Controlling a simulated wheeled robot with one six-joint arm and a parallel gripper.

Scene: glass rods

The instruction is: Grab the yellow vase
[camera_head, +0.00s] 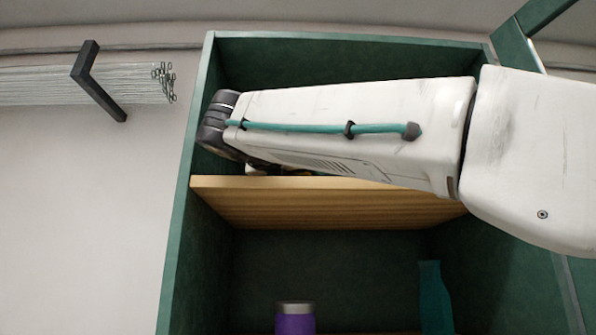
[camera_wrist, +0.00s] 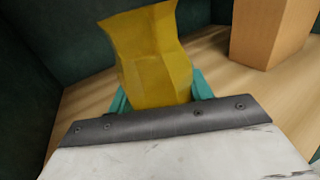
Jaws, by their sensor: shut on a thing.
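The yellow vase (camera_wrist: 152,55) stands up in the middle of the wrist view, faceted, with a flared rim. My gripper (camera_wrist: 160,92) has teal fingers on both sides of its lower part and is shut on it. The vase's base is hidden behind the gripper body. In the head view my white arm reaches into the upper compartment of a green cabinet, and the gripper and most of the vase are hidden behind it.
A wooden shelf board (camera_head: 320,204) lies under my arm, inside the green cabinet (camera_head: 350,45). A tan block-like object (camera_wrist: 268,30) stands right of the vase. Below are a purple container (camera_head: 295,322) and a teal vase-like object (camera_head: 433,295). Glass rods (camera_head: 40,85) hang at the left.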

